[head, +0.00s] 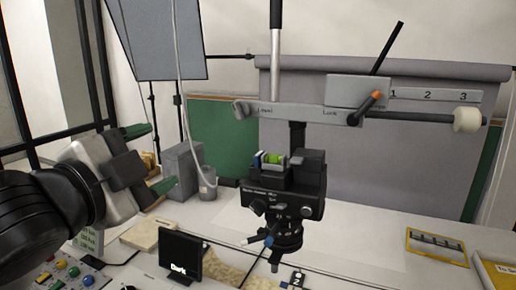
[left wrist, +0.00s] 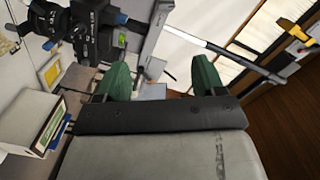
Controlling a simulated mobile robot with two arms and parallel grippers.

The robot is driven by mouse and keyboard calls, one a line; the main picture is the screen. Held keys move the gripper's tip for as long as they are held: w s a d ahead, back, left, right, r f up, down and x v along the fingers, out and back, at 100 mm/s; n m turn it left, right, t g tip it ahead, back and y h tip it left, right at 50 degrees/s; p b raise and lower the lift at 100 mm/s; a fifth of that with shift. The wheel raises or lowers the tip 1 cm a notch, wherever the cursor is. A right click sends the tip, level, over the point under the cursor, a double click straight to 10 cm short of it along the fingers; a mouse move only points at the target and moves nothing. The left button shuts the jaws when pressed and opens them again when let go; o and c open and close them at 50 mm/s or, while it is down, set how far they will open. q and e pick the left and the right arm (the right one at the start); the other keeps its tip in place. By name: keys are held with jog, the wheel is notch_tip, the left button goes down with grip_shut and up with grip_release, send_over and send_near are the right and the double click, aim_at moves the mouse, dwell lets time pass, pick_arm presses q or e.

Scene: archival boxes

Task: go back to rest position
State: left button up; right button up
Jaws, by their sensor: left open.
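My left gripper (head: 152,158) comes in from the left in the head view, raised above the white table. Its two green-tipped fingers are spread apart with nothing between them. In the left wrist view the same gripper (left wrist: 161,78) shows its dark green fingers wide apart and empty. It is clear of the black camera-like device (head: 284,190) on the stand, which is to its right. That device also shows in the left wrist view (left wrist: 88,32), at the upper left. My right gripper is in neither view.
A grey horizontal bar (head: 300,110) with a lever spans above the device. A small black "Dark" screen (head: 181,258) and a panel of coloured buttons (head: 58,277) are at the front left. A yellow-framed tray (head: 437,246) lies right. The table's middle right is clear.

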pick_arm(q)
notch_tip(320, 180, down, 28)
jog(key=w+a+n+g+y, duration=0.1)
jog(key=n+g+y, duration=0.2)
jog(key=n+g, duration=0.4)
jog(key=s+a+f+n+g+y, duration=0.2)
jog(key=s+a+f+n+g, duration=0.15)
jog(key=s+f, duration=0.7)
jog(key=s+a+f+n+g+y, duration=0.1)
jog(key=s+a+f+n+g, duration=0.3)
jog(key=s+f, duration=0.6)
notch_tip(320, 180, down, 26)
jog(key=w+d+b, duration=0.1)
jog(key=d+b, duration=0.1)
jog(key=d, duration=0.1)
jog(key=s+a+f+g, duration=0.1)
jog(key=s+a+f, duration=0.2)
jog(key=s+f, duration=1.3)
notch_tip(320, 180, down, 3)
jog(key=shift+s+a+f+y+b, duration=0.2)
jog(key=shift+y+b, duration=0.1)
jog(key=shift+b, duration=0.15)
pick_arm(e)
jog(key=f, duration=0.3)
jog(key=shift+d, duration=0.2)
